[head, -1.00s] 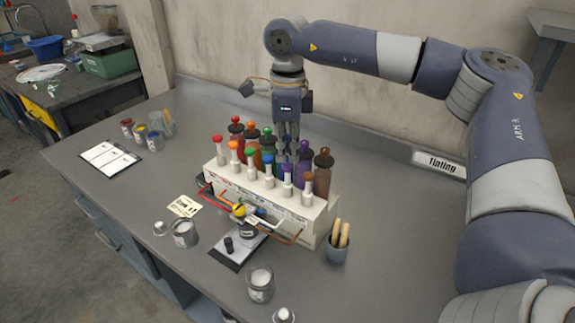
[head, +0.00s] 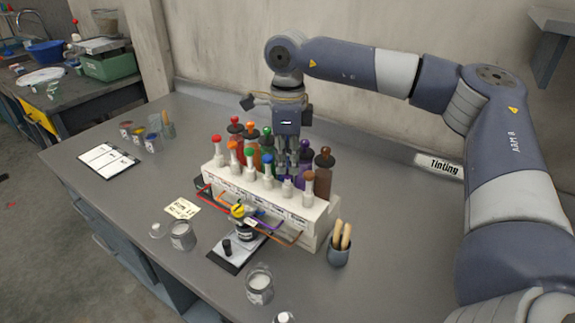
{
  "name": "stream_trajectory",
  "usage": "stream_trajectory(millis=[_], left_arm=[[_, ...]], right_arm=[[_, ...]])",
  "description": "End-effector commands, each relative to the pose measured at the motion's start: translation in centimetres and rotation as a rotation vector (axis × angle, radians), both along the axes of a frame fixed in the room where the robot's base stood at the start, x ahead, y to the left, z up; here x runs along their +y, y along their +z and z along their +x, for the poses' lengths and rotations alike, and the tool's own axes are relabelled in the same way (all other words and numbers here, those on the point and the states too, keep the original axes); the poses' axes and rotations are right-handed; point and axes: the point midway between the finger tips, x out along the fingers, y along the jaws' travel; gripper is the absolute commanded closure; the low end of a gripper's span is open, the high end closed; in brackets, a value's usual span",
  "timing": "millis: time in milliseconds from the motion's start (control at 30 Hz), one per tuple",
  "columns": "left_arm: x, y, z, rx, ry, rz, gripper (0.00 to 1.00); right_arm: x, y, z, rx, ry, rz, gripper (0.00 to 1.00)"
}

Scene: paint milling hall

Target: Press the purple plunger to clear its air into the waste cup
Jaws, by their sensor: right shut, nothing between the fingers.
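The purple plunger (head: 287,181) stands in the front row of the white dispenser rack (head: 262,205), between the blue and brown plungers. Its knob sits lower than its neighbours'. My right gripper (head: 287,172) is shut and empty, pointing down, with its fingertips just above or on this knob; I cannot tell if they touch. A purple bottle (head: 304,156) stands behind it. Coloured tubes lead from the rack front toward a small dark vessel (head: 246,232) below, possibly the waste cup; its inside is hidden. My left gripper is out of view.
Beside the rack are a pot of wooden sticks (head: 339,250), glass jars (head: 259,288) (head: 182,236) and a flat plate (head: 231,258). A clipboard (head: 109,160) and paint pots (head: 139,136) lie at the left.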

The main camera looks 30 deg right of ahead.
Motion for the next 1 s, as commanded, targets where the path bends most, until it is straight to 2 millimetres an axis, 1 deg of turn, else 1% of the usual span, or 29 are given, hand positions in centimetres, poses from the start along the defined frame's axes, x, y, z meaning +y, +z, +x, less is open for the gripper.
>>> stream_trajectory(millis=[167,700,1000], left_arm=[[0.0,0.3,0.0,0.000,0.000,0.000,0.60],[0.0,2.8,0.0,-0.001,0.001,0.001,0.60],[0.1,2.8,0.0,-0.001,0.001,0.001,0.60]], right_arm=[[0.0,0.2,-0.1,0.004,0.001,-0.001,1.00],[0.0,3.8,0.0,0.002,0.000,-0.001,1.00],[0.0,3.8,0.0,0.001,0.000,0.000,1.00]])
